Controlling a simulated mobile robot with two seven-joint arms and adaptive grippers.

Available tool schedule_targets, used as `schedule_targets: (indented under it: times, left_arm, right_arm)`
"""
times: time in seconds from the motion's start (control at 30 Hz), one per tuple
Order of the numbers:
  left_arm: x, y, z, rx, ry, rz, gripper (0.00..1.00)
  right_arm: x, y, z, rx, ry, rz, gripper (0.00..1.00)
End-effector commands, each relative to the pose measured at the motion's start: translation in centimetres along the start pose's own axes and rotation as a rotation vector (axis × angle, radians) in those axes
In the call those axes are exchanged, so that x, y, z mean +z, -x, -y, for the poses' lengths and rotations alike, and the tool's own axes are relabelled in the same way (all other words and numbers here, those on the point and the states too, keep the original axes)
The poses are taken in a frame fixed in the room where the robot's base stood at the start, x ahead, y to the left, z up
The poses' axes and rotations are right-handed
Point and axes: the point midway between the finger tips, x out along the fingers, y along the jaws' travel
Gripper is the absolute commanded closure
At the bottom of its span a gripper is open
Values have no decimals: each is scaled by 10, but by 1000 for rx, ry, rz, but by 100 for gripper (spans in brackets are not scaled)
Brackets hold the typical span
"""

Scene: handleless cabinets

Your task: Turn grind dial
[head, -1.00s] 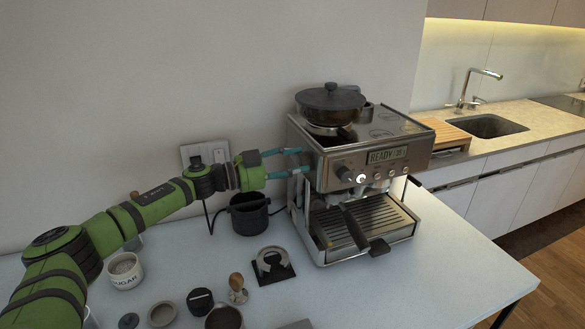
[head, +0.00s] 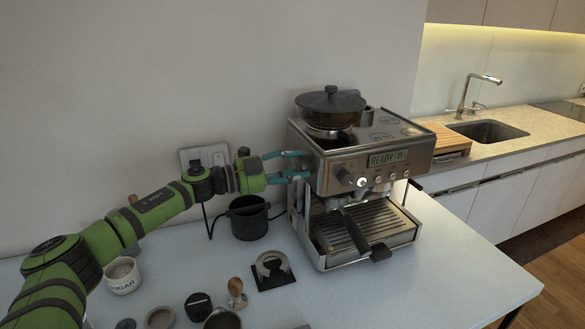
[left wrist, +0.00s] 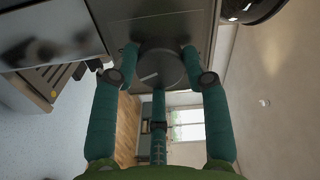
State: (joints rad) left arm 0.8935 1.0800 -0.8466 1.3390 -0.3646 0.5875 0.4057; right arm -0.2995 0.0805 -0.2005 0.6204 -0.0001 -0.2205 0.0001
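The coffee machine (head: 355,165) stands on the table, its display reading READY. A dark round dial with a pale tilted mark shows in the left wrist view (left wrist: 160,68), on the machine's metal side panel. My left gripper (head: 303,164) is at the machine's left side. Its teal fingers are spread, one on each side of the dial, in the left wrist view (left wrist: 160,56). The fingertips are close to the dial's rim; whether they touch it I cannot tell. In the head view the dial is hidden by the fingers. My right gripper is not in view.
A black knock bin (head: 248,217) stands just below my left gripper. A sugar pot (head: 122,275), a dark stand (head: 272,270) and a tamper (head: 236,292) are nearer the front. A black-handled portafilter (head: 380,251) sticks out from the machine. The table's front right is clear.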

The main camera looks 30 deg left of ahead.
Motion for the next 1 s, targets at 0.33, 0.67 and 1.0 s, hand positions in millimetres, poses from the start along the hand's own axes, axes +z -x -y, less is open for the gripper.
schedule_targets:
  times: [0.33, 0.67, 1.0]
  left_arm:
    - [0, 0, 1, -2, 1, -1, 31]
    - [1, 36, -1, 4, 1, 4, 31]
    - [0, 100, -1, 4, 2, 2, 31]
  right_arm:
    - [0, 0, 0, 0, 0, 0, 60]
    - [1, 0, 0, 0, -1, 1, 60]
    - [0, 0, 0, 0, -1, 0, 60]
